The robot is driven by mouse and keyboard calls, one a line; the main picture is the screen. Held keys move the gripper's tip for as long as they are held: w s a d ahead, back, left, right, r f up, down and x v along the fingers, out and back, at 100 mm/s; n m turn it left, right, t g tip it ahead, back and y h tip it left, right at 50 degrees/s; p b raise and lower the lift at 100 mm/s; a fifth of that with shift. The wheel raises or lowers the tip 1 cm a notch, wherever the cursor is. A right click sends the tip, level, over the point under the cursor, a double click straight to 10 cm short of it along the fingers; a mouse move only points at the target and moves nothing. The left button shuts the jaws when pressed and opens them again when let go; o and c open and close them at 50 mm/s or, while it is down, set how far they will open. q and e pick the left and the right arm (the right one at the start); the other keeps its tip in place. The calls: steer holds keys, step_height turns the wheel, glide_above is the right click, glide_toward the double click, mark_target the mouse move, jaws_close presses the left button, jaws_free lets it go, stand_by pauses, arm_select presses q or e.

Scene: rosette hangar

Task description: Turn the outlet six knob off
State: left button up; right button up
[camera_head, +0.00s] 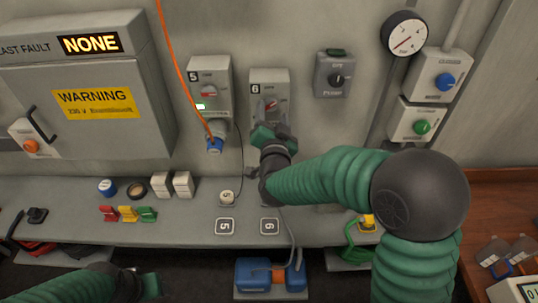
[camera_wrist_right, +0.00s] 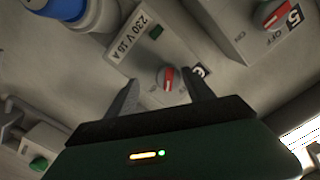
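Outlet six (camera_head: 283,79) is a grey wall box marked 6. Its red knob (camera_head: 270,103) shows just above my right gripper (camera_head: 272,137), slightly slanted. In the right wrist view the red knob (camera_wrist_right: 169,79) with a white line lies ahead, between the two dark fingertips. The fingers (camera_wrist_right: 164,91) are spread apart with a gap around the knob; I cannot tell if they touch it. A small green lamp (camera_wrist_right: 156,31) on the box looks dark. The gripper hides the box's lower part in the head view. My left gripper (camera_head: 150,285) is low at the left, its fingers unclear.
Outlet five (camera_head: 210,75) is just left, with a lit green lamp, a blue plug (camera_head: 215,145) and an orange cable. A pump switch box (camera_head: 334,75) is to the right. The shelf (camera_head: 185,220) below holds small parts. A blue-orange device (camera_head: 270,276) stands beneath.

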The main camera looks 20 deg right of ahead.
steer(key=shift+s+f, duration=0.1)
steer(key=shift+s, duration=0.15)
steer(key=shift+r+v, duration=0.25)
steer(key=shift+v, duration=0.95)
arm_select(q)
steer(key=shift+s+a+f+b, duration=0.1)
steer(key=shift+s+f+b, duration=0.1)
steer(key=shift+f+b, duration=1.05)
steer(key=shift+s+a+f+b, duration=0.1)
steer(key=shift+s+f+b, duration=0.05)
steer(key=shift+f+b, duration=1.1)
arm_select(e)
steer(key=a+v, duration=0.1)
steer(key=v, duration=1.3)
steer(key=shift+a, duration=0.35)
